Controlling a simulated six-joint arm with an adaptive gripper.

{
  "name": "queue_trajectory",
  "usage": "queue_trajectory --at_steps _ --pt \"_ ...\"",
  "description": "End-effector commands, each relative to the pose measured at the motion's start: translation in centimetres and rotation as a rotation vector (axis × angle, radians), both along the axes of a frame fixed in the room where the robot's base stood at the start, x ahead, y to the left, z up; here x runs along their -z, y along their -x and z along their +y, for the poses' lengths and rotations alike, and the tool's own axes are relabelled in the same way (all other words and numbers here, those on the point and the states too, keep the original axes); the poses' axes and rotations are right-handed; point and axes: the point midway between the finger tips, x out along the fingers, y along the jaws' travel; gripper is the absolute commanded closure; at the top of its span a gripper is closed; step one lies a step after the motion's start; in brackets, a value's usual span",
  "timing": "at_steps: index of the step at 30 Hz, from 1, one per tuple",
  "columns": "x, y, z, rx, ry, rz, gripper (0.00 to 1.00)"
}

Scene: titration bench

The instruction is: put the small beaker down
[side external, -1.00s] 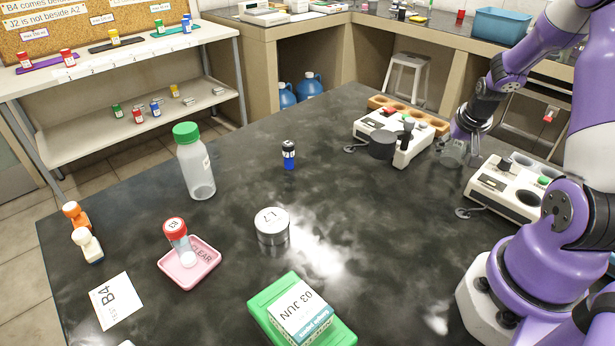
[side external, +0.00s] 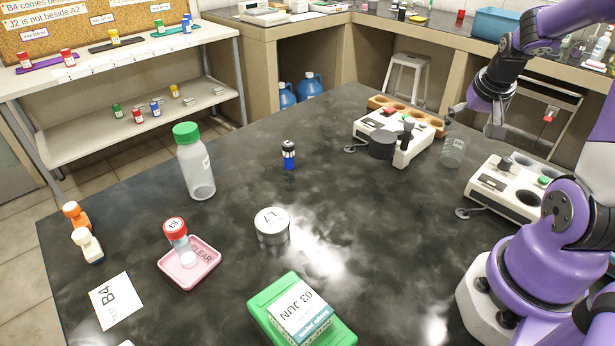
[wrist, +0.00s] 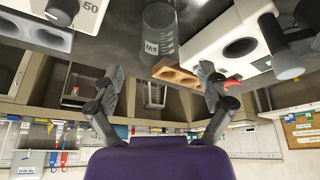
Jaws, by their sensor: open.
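The small beaker (side external: 453,152) is clear glass and stands upright on the dark bench between the two white instruments. It also shows in the wrist view (wrist: 160,38), with dark print and graduation marks on its wall. My gripper (side external: 472,114) is open and empty, above and behind the beaker, apart from it. In the wrist view, the two fingers of my gripper (wrist: 160,76) are spread wide, with the beaker beyond their tips.
A white instrument with a dark round top (side external: 405,140) stands left of the beaker, and another with round wells (side external: 510,190) stands right. A wooden block with holes (side external: 412,110) lies behind. A green-capped bottle (side external: 196,165) is far left.

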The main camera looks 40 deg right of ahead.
Motion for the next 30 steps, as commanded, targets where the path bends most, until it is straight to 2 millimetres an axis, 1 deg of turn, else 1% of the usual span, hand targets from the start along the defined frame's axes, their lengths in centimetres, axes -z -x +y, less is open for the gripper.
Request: queue_trajectory --at_steps 1,3,7,8,9,11,13,14,15,18,21,24,25,30 --pt "-0.9 0.2 0.2 0.000 0.005 -0.004 0.12" --pt "-1.8 0.4 0.5 0.000 0.003 -0.002 0.12" --pt "-2.9 0.6 1.2 -0.009 0.002 -0.002 0.12" --pt "-3.2 0.4 1.6 -0.024 0.003 -0.003 0.12" --pt "-3.7 -0.1 2.6 -0.059 0.007 -0.008 0.12" --pt "-4.6 -1.1 5.1 -0.148 0.013 -0.016 0.12" --pt "-5.9 -2.1 9.2 -0.293 0.022 -0.031 0.12" --pt "-6.3 -2.3 11.1 -0.361 0.024 -0.036 0.12" --pt "-6.9 -2.3 13.6 -0.452 0.028 -0.044 0.12" --pt "-7.8 -1.5 19.0 -0.661 0.037 -0.062 0.12" --pt "-8.2 -0.2 22.5 -0.816 0.040 -0.076 0.12" --pt "-8.2 0.7 24.2 -0.902 0.041 -0.082 0.12" --pt "-8.2 0.8 24.5 -0.914 0.041 -0.083 0.12" --pt "-8.2 0.9 24.6 -0.925 0.041 -0.082 0.12"
